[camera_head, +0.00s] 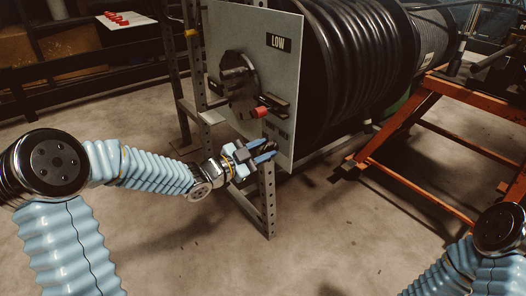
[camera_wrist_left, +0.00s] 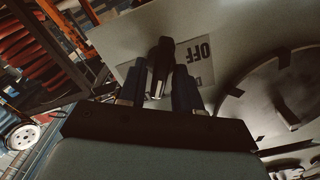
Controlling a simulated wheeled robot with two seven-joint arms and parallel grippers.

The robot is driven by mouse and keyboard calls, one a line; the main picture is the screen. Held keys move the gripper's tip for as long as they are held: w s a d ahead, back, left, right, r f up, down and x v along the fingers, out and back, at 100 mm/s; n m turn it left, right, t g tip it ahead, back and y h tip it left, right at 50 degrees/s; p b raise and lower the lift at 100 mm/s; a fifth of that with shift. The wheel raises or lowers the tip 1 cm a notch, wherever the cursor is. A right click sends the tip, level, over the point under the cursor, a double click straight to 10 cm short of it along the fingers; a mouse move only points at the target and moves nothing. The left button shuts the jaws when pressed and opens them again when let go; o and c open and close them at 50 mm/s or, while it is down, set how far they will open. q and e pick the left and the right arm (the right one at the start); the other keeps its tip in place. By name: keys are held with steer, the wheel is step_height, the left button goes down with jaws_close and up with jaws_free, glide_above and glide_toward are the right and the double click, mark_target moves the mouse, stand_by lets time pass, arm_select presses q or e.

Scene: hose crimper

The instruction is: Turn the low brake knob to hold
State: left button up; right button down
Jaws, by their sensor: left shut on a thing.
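The grey panel (camera_head: 240,28) marked LOW (camera_head: 278,42) stands upright in front of a large hose reel. My left gripper (camera_head: 265,151) is at the panel's lower part, its blue fingers against a dark knob. In the left wrist view the black knob (camera_wrist_left: 160,62) sits between the two fingers of my left gripper (camera_wrist_left: 158,85), which is shut on it. A pale label with OFF (camera_wrist_left: 198,52) is beside the knob; another word on it is mostly covered by a finger. In the head view the fingers largely hide the knob. My right gripper is out of view.
Above the gripper, a red-tipped handle (camera_head: 262,112) and a round dark hub (camera_head: 238,78) stick out from the panel. A perforated metal post (camera_head: 268,200) stands below it. An orange frame (camera_head: 400,125) is at the right. The concrete floor in front is clear.

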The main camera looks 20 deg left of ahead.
arm_select(q)
steer(key=o, duration=0.7)
steer(key=shift+s+a, duration=0.1)
steer(key=p+v, duration=0.2)
steer(key=v, duration=1.1)
steer(key=shift+s+a, duration=0.2)
steer(key=shift+s, duration=0.05)
